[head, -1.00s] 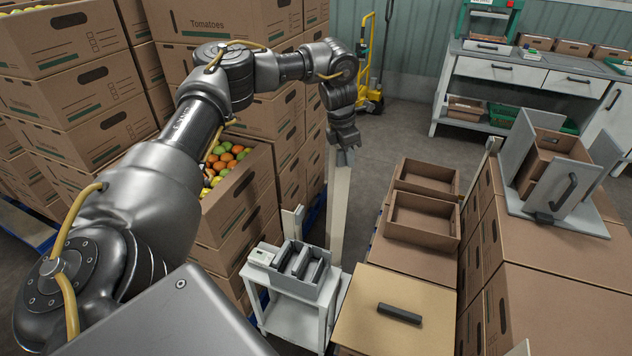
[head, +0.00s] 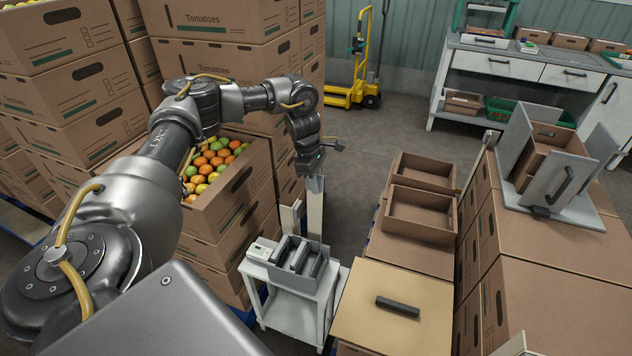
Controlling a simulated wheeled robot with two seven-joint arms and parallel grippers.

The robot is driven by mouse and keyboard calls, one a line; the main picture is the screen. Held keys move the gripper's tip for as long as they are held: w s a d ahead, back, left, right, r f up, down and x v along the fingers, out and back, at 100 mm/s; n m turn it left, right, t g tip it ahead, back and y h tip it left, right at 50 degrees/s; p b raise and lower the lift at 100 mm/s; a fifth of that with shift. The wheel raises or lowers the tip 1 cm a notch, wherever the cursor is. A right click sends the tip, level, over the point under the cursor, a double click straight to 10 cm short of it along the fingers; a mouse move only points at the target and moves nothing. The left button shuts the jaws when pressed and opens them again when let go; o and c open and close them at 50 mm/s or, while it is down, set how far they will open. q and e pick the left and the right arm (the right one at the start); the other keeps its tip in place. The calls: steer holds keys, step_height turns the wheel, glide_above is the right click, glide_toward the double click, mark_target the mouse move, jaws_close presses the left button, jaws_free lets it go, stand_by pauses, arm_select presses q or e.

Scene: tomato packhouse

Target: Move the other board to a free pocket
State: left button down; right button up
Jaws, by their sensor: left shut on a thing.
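My left gripper (head: 314,170) is shut on the top end of a long, narrow, pale board (head: 315,212), which hangs upright below it. The board's lower end is hidden behind the grey slotted holder (head: 317,268) on the small white stand (head: 303,310). Another pale board (head: 290,217) stands upright just left of the held one, its lower part also hidden behind the holder. The holder has dark upright slots; I cannot tell what they contain. My right gripper is not in view.
Stacked tomato cartons (head: 232,222), the top one full of fruit, stand close left of the gripper. Open brown trays (head: 421,216) and a carton with a dark bar (head: 388,330) are to the right. A grey fixture (head: 560,190) sits on cartons.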

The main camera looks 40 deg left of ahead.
mark_target(320, 195)
arm_select(q)
steer(key=shift+f+b, duration=1.35)
steer(key=shift+f, duration=0.5)
steer(key=shift+a+f, duration=0.1)
steer(key=shift+a, duration=0.05)
steer(key=shift+w+d+f, duration=0.1)
steer(key=shift+d, duration=0.3)
steer(key=shift+d+f, duration=0.15)
steer(key=shift+f, duration=0.05)
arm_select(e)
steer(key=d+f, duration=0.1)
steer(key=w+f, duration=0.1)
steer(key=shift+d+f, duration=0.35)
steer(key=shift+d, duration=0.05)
arm_select(q)
steer(key=shift+w+d, duration=0.1)
steer(key=shift+d, duration=0.05)
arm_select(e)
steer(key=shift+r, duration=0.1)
arm_select(q)
steer(key=shift+f, duration=0.15)
